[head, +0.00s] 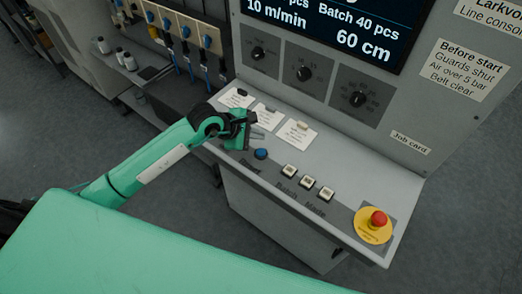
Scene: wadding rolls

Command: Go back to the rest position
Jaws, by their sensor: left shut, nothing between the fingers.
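My left arm reaches in from the left, and my left gripper (254,132) is over the left part of the sloped console panel (345,190). The gripper is shut with nothing held. It is close to the white label cards with small switches and up-left of a blue button (261,154). I cannot tell whether it touches the panel. My right gripper is not in view.
The panel carries several white buttons (308,181) and a red emergency stop (379,218) on a yellow disc. Above are black knobs (304,73) and a display (345,22). A rack with blue-handled valves (186,32) stands behind my arm. Floor is free at the lower right.

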